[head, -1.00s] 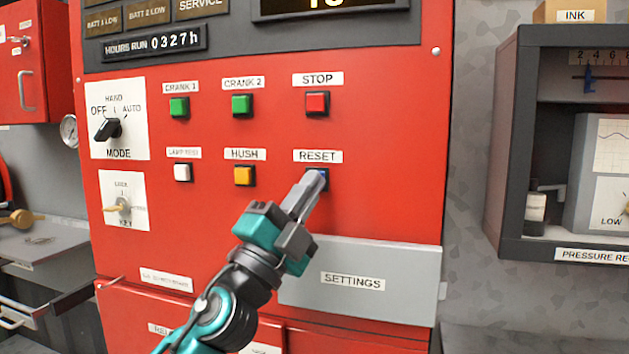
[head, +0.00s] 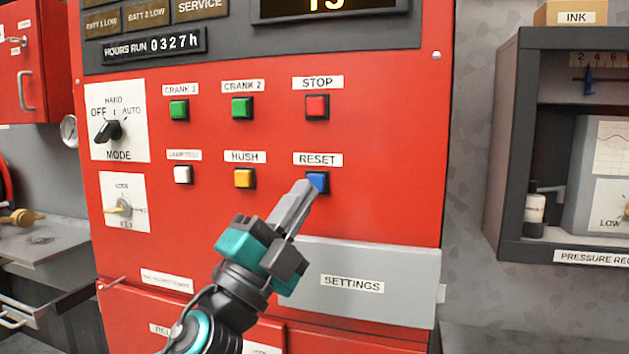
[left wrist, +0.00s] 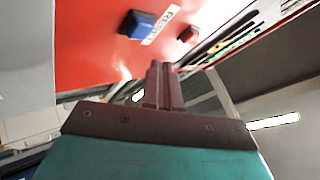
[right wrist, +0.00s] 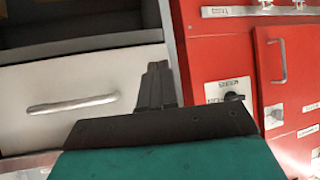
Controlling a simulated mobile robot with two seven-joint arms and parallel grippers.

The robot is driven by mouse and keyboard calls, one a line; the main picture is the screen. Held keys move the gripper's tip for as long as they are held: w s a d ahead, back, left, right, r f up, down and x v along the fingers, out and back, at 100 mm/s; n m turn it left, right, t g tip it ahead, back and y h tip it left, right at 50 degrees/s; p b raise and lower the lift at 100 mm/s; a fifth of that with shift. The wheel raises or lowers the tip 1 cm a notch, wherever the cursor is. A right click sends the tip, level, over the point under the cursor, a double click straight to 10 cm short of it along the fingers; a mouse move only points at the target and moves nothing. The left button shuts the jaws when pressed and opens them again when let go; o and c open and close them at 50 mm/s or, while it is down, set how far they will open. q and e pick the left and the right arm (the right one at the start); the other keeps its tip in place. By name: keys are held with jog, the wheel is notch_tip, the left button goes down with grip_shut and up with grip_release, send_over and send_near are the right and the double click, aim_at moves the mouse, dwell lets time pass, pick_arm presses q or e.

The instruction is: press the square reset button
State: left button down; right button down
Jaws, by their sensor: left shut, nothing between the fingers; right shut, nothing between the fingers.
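The square blue reset button (head: 319,181) sits in a black frame under the RESET label on the red panel (head: 380,190). My left gripper (head: 308,188) is shut and empty, its tips just in front of and to the lower left of the button in the head view, covering its corner. In the left wrist view the blue button (left wrist: 136,24) shows whole, beside its label, with the shut fingers (left wrist: 158,70) apart from it. My right gripper (right wrist: 157,68) is shut and empty, in front of a pale drawer and red cabinets; it is out of the head view.
The yellow HUSH button (head: 244,178) is left of the reset button, and the red STOP button (head: 317,106) is above it. A grey SETTINGS cover (head: 400,285) juts out below. An open-fronted recorder box (head: 510,150) stands to the right.

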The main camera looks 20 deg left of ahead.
pick_arm(q)
jog(key=s, duration=0.3)
pick_arm(e)
jog(key=shift+d+r, duration=0.1)
jog(key=shift+r, duration=0.2)
dwell(0.4)
pick_arm(q)
notch_tip(320, 180, down, 23)
jog(key=w+a+n+g+y+p, duration=0.25)
jog(key=n+g+y, duration=0.35)
jog(key=n, duration=0.4)
jog(key=s+f+n+g+y, duration=0.1)
jog(key=s+f+n+g, duration=0.2)
jog(key=s+f, duration=0.5)
jog(key=s+a+f+n+g+y+p, duration=0.1)
jog(key=s+f+n+g, duration=0.3)
jog(key=s+f, duration=0.5)
notch_tip(320, 180, down, 8)
jog(key=shift+f+n+y, duration=0.2)
jog(key=shift+n+y, duration=0.3)
pick_arm(e)
jog(key=shift+s+d+r+h, duration=0.2)
jog(key=shift+d+r, duration=0.1)
jog(key=shift+r, duration=0.15)
jog(key=shift+s+d+r+h, duration=0.15)
jog(key=shift+d+r, duration=0.1)
jog(key=shift+r, duration=0.15)
